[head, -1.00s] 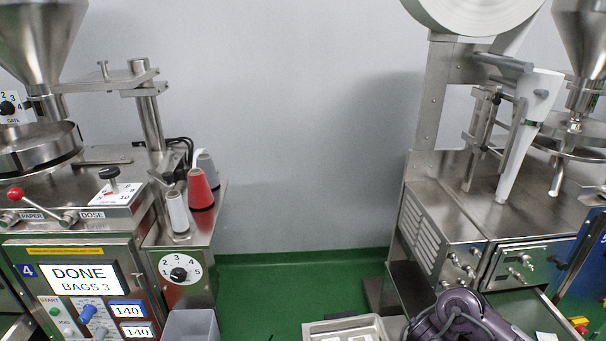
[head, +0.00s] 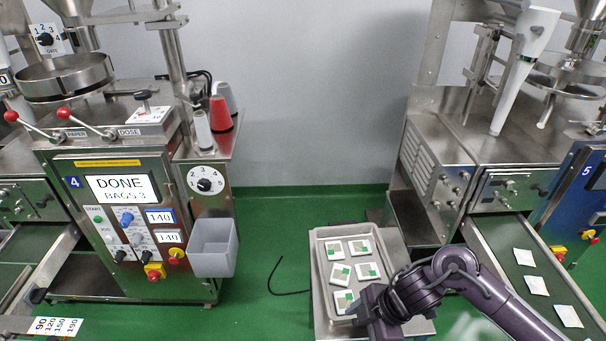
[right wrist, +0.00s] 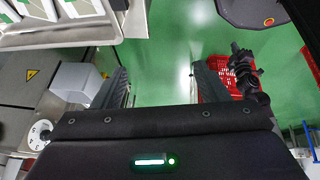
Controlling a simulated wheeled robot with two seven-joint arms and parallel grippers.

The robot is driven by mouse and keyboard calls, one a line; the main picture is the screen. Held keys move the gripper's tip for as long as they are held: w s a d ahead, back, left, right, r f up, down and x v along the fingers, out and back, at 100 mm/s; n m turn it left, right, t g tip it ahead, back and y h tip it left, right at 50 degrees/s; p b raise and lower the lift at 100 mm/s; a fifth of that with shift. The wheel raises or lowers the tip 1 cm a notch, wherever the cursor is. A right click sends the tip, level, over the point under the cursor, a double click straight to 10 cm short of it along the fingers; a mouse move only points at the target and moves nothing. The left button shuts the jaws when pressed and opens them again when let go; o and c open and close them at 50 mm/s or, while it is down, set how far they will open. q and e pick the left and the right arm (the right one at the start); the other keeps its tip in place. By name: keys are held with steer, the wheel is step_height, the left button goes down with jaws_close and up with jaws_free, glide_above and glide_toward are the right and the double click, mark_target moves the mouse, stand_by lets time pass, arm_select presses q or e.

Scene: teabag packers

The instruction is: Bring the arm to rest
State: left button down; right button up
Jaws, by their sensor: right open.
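My right arm (head: 440,285) comes in from the lower right in the head view, its wrist end over the front right part of a metal tray (head: 319,260). In the right wrist view my right gripper (right wrist: 160,82) is open, its two dark fingers apart with only green floor between them. The tray (right wrist: 85,36) shows at the upper left there, beside the gripper and apart from it. My left gripper cannot be made out in either view.
The tray holds several white and green packets (head: 340,274). The left machine (head: 120,215) reads DONE, BAGS 3, with a grey bin (head: 213,258) on its side. The right machine has a chute (head: 500,235) with white bags. A red crate (right wrist: 207,84) stands on the floor.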

steer(key=w+a+r+m+t, duration=0.2)
steer(key=a+r+m+t, duration=0.4)
steer(key=m, duration=0.1)
steer(key=s+d+m+g+h, duration=0.4)
steer(key=s+d+m+h, duration=0.1)
steer(key=s+d+m, duration=0.8)
step_height(320, 180, down, 28)
steer(key=n, duration=0.3)
steer(key=s+d+f+g, duration=0.1)
steer(key=s+d+f, duration=0.1)
steer(key=s+f, duration=0.8)
steer(key=s+d+f+g, duration=0.1)
steer(key=s+d+f, duration=0.1)
steer(key=s+f, duration=0.8)
steer(key=shift+s+f, duration=0.2)
steer(key=shift+s, duration=0.05)
steer(key=shift+d, duration=0.1)
